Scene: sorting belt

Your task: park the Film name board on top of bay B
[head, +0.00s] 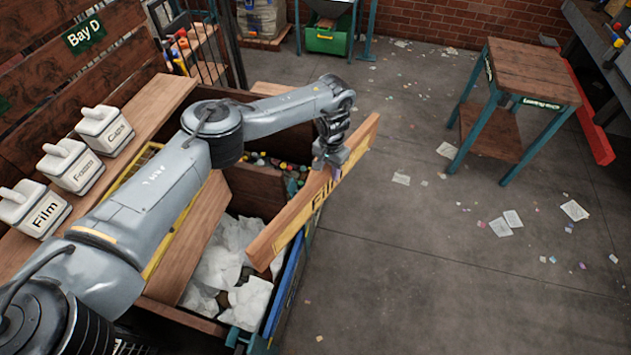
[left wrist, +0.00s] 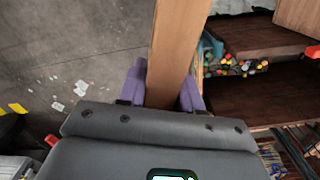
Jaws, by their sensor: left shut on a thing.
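The Film name board (head: 290,222) is a long wooden plank with a yellow label reading Film, partly covered by my gripper. My left gripper (head: 331,163) is shut on it near its far half and holds it tilted above the outer side of the bays. In the left wrist view the board (left wrist: 180,35) runs upward from between the purple fingers (left wrist: 160,88). No sign reading bay B is legible, so I cannot tell which bay it is. A Bay D sign (head: 84,36) is on the slatted wooden wall. My right gripper is out of view.
One bay holds white crumpled sheets (head: 215,262); one behind it holds coloured bottle-like pieces (head: 295,184). White handled blocks labelled Film (head: 45,215), Foam (head: 78,172) and Caps (head: 108,133) stand on a wooden ledge. A small table (head: 535,72) stands right, with open floor between.

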